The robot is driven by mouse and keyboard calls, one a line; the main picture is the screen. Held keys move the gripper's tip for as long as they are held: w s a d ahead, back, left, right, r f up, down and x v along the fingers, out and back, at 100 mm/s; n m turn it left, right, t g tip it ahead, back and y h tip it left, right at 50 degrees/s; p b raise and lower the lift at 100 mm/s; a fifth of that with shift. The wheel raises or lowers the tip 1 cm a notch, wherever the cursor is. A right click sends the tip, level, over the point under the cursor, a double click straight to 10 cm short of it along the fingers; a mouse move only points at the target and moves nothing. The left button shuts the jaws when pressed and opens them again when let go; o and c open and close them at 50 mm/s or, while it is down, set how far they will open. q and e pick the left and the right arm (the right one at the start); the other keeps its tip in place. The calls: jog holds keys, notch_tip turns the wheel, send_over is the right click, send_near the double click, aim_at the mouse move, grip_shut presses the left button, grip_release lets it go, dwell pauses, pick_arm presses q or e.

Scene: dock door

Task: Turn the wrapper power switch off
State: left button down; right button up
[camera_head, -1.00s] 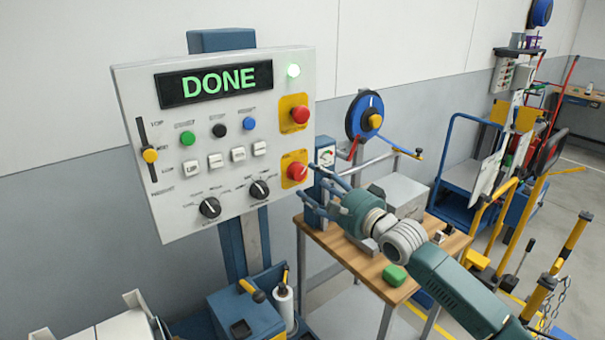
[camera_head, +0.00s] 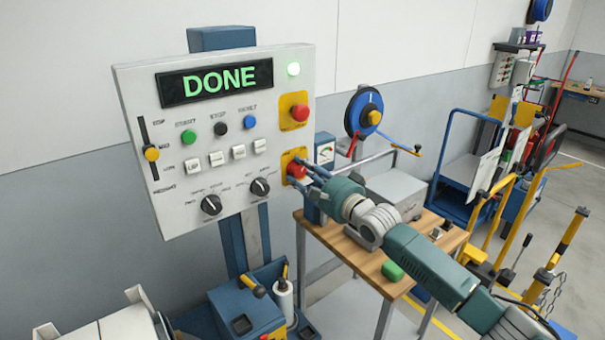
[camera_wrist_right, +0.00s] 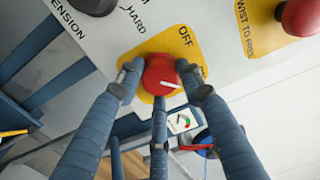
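The wrapper's control panel (camera_head: 180,208) is a pale upright board whose lit display reads DONE. The wrapper power switch, a red knob (camera_head: 296,170) on a yellow plate, sits at its lower right edge. In the right wrist view the red knob (camera_wrist_right: 160,76) bears a short white mark, and the word OFF shows on the plate above and right of it. My right gripper (camera_wrist_right: 162,84) has its fingers drawn in around the knob, seemingly touching its sides; in the head view the gripper (camera_head: 305,172) partly covers knob and plate. Other plate lettering is hidden. My left gripper is not in view.
A second red button (camera_head: 299,112) on a yellow plate is just above. Two black dials (camera_head: 211,204) and small coloured buttons are left of the knob.

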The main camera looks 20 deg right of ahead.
jog(key=shift+n, duration=0.4)
jog(key=n, duration=0.4)
jog(key=shift+b, duration=0.3)
jog(key=n, duration=0.4)
jog(key=shift+n, duration=0.3)
jog(key=n, duration=0.8)
jog(key=shift+n, duration=0.4)
jog(key=o, duration=1.2)
jog(key=shift+c, duration=0.2)
